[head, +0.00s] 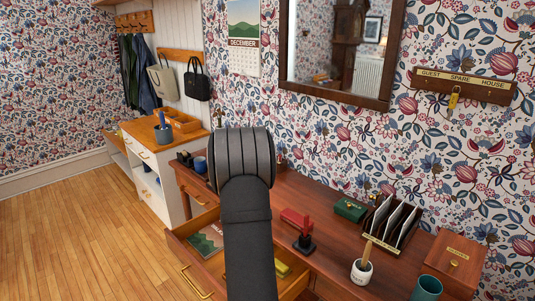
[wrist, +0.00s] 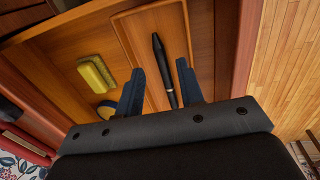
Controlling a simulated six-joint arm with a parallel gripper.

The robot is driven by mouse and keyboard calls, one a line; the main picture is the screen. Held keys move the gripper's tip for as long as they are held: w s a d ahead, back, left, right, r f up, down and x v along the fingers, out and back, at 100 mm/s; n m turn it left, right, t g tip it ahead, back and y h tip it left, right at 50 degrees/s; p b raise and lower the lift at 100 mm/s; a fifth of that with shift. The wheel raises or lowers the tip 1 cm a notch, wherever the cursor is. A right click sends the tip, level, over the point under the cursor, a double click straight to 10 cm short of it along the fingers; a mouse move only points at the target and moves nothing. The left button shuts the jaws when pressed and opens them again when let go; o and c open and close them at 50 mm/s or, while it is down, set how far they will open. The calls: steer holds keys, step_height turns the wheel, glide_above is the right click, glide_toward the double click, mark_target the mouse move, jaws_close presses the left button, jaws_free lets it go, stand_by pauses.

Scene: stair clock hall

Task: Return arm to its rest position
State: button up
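My gripper (wrist: 160,80) shows in the wrist view with its two dark blue fingers spread apart and nothing clasped between them. It points down over the open drawer (wrist: 70,47). A black pen (wrist: 160,60) lies in a wooden compartment of that drawer, and its lower end shows between the fingers. In the head view my dark arm rises through the middle of the picture, and the gripper is hidden. The open drawer (head: 183,238) is partly behind the arm.
A yellow block (wrist: 96,73) and a round yellow thing (wrist: 105,108) lie in the drawer. On the desk (head: 330,249) stand a red stapler-like thing (head: 295,218), a letter rack (head: 392,222), a white pot (head: 361,272) and a teal cup (head: 427,288). Floor (head: 85,235) at left is clear.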

step_height(320, 180, down, 3)
steer(key=shift+w+d+r, duration=0.1)
steer(key=shift+d, duration=0.05)
steer(key=r, duration=0.5)
steer(key=shift+d, duration=0.4)
steer(key=s+d+r, duration=0.5)
steer(key=d+r, duration=0.2)
steer(key=d, duration=0.3)
steer(key=w+a+r+m, duration=0.1)
steer(key=w+r+m, duration=0.1)
steer(key=w, duration=0.4)
steer(key=w+a+r+m, duration=0.1)
steer(key=w+r+m, duration=0.2)
steer(key=w, duration=0.4)
steer(key=w+a+r+m+g, duration=0.1)
steer(key=w+a+r+m, duration=0.1)
steer(key=w+r, duration=0.2)
steer(key=shift+w+r+m, duration=0.25)
steer(key=shift+w+m, duration=0.05)
steer(key=shift+w, duration=1.15)
steer(key=shift+a, duration=0.1)
